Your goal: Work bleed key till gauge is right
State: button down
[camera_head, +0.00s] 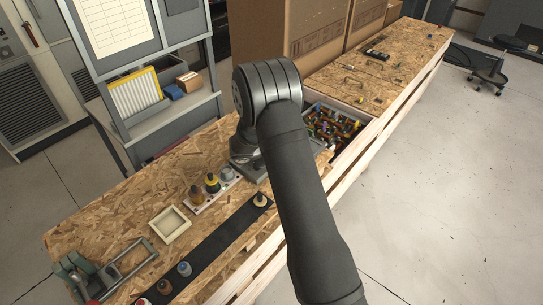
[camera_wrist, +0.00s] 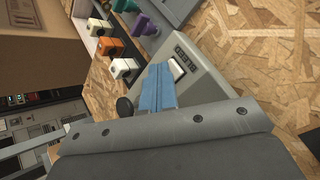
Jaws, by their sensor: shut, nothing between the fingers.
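A grey sloped box (camera_wrist: 205,80) shows in the wrist view, with a small dark counter-like window (camera_wrist: 185,56) that looks like the gauge. Its reading is too small to make out. A white key (camera_wrist: 178,69) sits just below the window, and a round black knob (camera_wrist: 124,107) is at the box's left edge. My gripper (camera_wrist: 160,72) has blue fingers, shut and empty, with their tips beside the white key. I cannot tell whether they touch it. In the head view part of the grey box (camera_head: 247,168) shows on the bench; my arm hides my gripper there.
Several coloured capped items stand left of the box, including an orange one (camera_wrist: 110,46). On the chipboard bench (camera_head: 130,205) are a cream tray (camera_head: 169,225), a black strip (camera_head: 205,248) and a clamp-like tool (camera_head: 85,280). A bin of small parts (camera_head: 333,128) lies behind my arm.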

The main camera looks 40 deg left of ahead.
dwell(0.8)
jog(key=shift+r, duration=0.85)
jog(key=shift+r, duration=0.1)
jog(key=shift+r, duration=2.4)
jog(key=shift+f, duration=0.15)
jog(key=shift+r, duration=2.05)
